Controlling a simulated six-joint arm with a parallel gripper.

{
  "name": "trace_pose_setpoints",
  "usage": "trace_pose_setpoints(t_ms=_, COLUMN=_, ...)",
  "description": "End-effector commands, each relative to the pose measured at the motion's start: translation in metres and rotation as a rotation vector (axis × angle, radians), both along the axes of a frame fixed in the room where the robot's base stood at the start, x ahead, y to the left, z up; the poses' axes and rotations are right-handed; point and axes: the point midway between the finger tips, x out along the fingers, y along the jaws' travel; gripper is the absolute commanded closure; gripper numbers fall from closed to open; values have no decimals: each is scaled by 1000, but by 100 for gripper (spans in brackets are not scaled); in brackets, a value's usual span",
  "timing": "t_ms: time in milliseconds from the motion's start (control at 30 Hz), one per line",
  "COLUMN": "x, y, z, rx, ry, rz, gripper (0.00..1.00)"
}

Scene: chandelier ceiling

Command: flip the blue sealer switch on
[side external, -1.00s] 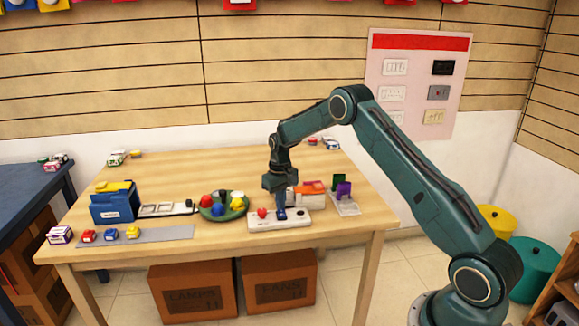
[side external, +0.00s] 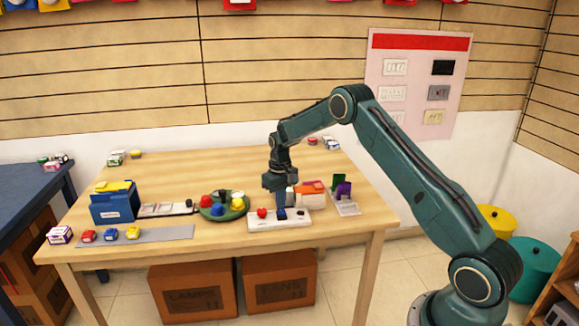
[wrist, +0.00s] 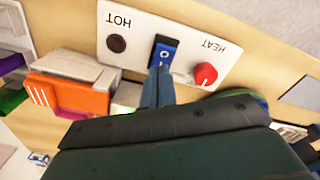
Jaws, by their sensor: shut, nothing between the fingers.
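The blue rocker switch (wrist: 165,52) shows in the wrist view in a black frame with white marks on its face. It sits on a white panel (wrist: 222,38) between a dark round HOT lamp (wrist: 117,43) and a red HEAT knob (wrist: 205,73). In the side external view, the white panel (side external: 258,226) lies at the table's front edge. My gripper (side external: 281,212) points down over it, fingers together and empty. In the wrist view, the fingertips (wrist: 157,76) are at the switch's near end and hide part of it; I cannot tell whether they touch.
An orange-fronted item (wrist: 70,96) stands beside the panel. A green tray (side external: 237,211) with coloured pieces is to its left. A blue bin (side external: 115,205) and toy cars stand farther left. A white stand (side external: 346,207) with coloured cards is to the right. The table's back is mostly clear.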

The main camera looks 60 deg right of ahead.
Motion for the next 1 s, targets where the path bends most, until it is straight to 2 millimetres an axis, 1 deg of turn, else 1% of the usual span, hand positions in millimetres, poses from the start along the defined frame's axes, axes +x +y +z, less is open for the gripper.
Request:
trace_pose_setpoints(t_ms=100, x=1, y=0, z=8, rx=-1, ry=-3, rz=0, gripper=100)
trace_pose_setpoints(t_ms=1000, x=1, y=0, z=57, rx=-1, ry=-3, rz=0, gripper=100)
